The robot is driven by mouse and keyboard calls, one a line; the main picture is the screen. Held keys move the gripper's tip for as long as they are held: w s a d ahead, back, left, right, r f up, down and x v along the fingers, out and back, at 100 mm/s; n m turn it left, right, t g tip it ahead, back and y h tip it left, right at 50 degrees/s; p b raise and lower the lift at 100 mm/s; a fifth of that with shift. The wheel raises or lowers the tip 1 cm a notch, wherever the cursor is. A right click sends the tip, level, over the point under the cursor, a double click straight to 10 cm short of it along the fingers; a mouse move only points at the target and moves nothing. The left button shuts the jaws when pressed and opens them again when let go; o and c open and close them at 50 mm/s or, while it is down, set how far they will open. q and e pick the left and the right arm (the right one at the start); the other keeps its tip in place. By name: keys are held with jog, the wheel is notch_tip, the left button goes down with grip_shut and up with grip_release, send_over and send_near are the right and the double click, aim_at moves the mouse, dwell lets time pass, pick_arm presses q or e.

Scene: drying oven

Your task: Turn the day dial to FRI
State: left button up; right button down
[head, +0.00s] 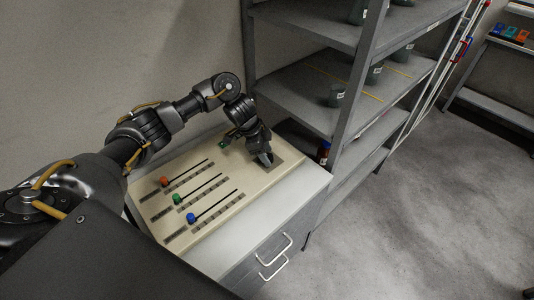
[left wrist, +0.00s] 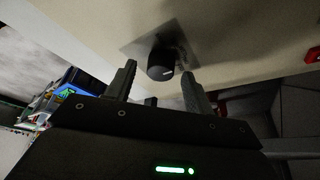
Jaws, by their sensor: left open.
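The day dial (left wrist: 160,66) is a dark round knob with a small light mark, on a grey plate (left wrist: 142,42) in the left wrist view. In the head view the plate (head: 289,157) lies at the far right end of the beige panel (head: 222,211), and my gripper hides the knob. My left gripper (head: 265,160) is over that plate. In the left wrist view its open fingers (left wrist: 159,70) stand one on each side of the knob, with visible gaps. I cannot read any day letters. My right gripper is not in view.
Red (head: 164,180), green (head: 177,199) and blue (head: 191,217) slider knobs with dark rods stand on the panel's left part. A grey metal rack (head: 345,80) holding containers rises close behind and right of the panel. The drawer cabinet (head: 265,250) is below.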

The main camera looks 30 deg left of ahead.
pick_arm(q)
jog(key=shift+f, duration=0.3)
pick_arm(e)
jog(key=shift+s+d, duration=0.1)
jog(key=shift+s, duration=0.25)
pick_arm(q)
jog(key=c, duration=0.9)
jog(key=shift+c, duration=0.4)
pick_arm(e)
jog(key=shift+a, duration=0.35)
